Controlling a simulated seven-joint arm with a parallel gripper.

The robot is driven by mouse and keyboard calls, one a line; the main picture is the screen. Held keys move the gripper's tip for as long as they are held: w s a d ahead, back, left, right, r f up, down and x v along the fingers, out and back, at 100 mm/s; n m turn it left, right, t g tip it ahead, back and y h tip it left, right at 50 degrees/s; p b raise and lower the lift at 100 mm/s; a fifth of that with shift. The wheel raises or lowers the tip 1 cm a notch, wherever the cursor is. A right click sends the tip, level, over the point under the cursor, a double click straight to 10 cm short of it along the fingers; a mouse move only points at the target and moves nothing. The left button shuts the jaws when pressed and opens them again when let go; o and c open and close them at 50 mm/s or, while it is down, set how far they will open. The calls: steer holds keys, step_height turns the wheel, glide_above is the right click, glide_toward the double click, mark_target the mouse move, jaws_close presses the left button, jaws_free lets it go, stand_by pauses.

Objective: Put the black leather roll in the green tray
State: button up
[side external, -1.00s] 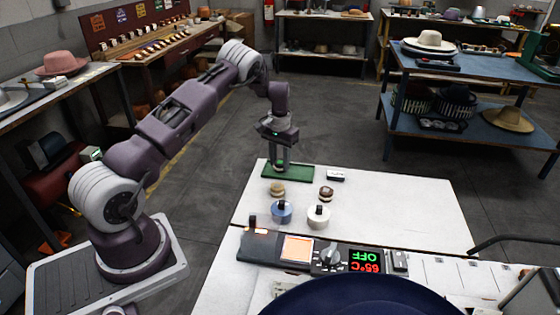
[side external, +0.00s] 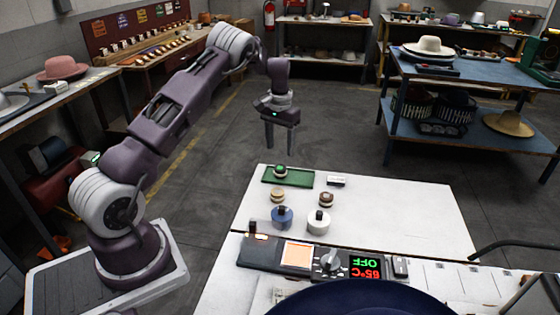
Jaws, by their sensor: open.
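The green tray (side external: 303,179) lies flat at the far left corner of the white table. A small round roll (side external: 280,171) sits in its left part; it looks dark with a pale band and a greenish top, and is too small to tell whether it is black leather. My gripper (side external: 280,149) is open and empty above the tray, clear of the roll. A tan roll (side external: 277,195) and a dark brown roll with a pale band (side external: 326,199) stand on the table in front of the tray.
A blue round container (side external: 282,218) and a white one (side external: 319,221) with dark knobs stand nearer the camera. A small white block (side external: 337,181) lies right of the tray. The control panel (side external: 330,261) and dark blue dome (side external: 365,298) are in front. The table's right side is clear.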

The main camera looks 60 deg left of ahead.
steer(key=s+d+r+t, duration=0.1)
steer(key=s+d+r, duration=0.2)
steer(key=d+r, duration=0.35)
steer(key=s+d+r+m+t, duration=0.1)
steer(key=s+d+r, duration=0.25)
steer(key=r, duration=0.55)
steer(key=s+d+r+t, duration=0.1)
steer(key=s+d+r, duration=0.1)
steer(key=d+r, duration=0.45)
steer(key=s+d+m+t, duration=0.1)
steer(key=s+d, duration=0.5)
steer(key=s, duration=0.6)
steer(key=s+d+m+t, duration=0.1)
steer(key=s+d+m, duration=0.1)
steer(key=s+d, duration=0.4)
steer(key=s, duration=0.5)
steer(key=shift+s+r+m+t, duration=0.3)
steer(key=shift+s, duration=0.1)
